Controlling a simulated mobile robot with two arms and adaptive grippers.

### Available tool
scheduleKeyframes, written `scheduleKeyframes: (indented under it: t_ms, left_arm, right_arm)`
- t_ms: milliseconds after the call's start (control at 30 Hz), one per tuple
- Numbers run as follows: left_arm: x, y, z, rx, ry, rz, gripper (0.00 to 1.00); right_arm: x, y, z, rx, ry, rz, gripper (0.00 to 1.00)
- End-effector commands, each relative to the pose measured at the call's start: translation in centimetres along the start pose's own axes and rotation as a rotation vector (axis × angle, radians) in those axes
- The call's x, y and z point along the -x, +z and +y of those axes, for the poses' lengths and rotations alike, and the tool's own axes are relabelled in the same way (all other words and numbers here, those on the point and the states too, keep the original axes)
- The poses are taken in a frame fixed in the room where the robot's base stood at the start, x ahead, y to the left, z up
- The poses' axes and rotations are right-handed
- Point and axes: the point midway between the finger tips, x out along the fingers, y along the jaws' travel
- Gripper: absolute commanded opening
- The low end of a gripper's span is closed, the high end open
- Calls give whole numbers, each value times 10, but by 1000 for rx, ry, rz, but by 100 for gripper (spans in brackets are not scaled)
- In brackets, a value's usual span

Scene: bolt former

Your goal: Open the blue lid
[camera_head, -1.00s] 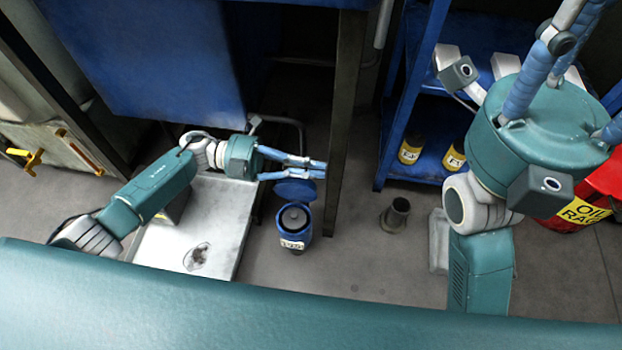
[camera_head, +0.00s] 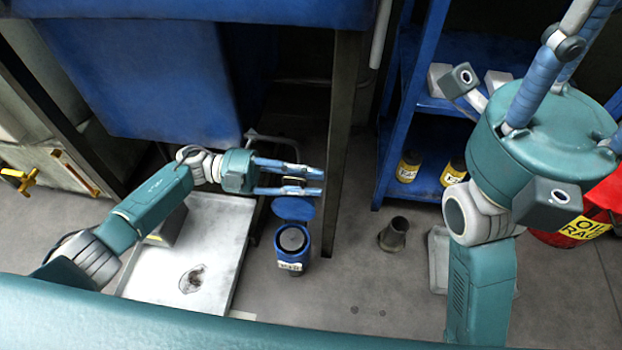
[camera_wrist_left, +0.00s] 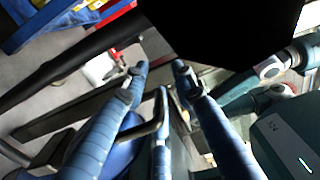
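The blue lid (camera_head: 293,208) stands raised at the back rim of the small blue canister (camera_head: 291,262). The canister stands upright on the floor, its round grey-black top uncovered. My left gripper (camera_head: 318,182) is just behind and above the lid in the head view, fingers pointing right and spread, with nothing between them. In the left wrist view its fingers (camera_wrist_left: 160,72) are also apart and empty. Whether a finger touches the lid I cannot tell. My right gripper's blue-wrapped fingers (camera_head: 532,88) point up at the upper right; their tips are out of frame.
A metal tray (camera_head: 220,225) lies left of the canister, with a bent dark handle behind. A dark post (camera_head: 343,130) stands just right of my left fingertips. A grey cup (camera_head: 394,234), a blue shelf (camera_head: 420,180) with yellow-labelled jars, and a red oil-rag bin (camera_head: 600,205) are further right.

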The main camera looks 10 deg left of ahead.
Motion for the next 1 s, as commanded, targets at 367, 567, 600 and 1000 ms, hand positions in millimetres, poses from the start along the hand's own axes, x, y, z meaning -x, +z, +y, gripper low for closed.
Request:
scheduleKeyframes:
  t_ms: [367,567,600,1000]
  left_arm:
    - [-1,-3,-17,-1,-2,5,26]
    - [0,-7,-56,-3,0,4,26]
    - [0,-8,-63,-2,0,3,26]
    - [1,-11,-99,3,-1,0,26]
  right_arm:
    - [2,2,0,1,-5,-8,40]
    - [2,1,0,1,-4,-6,40]
    - [1,1,-1,1,-4,-6,40]
    - [1,1,-1,0,-4,-4,40]
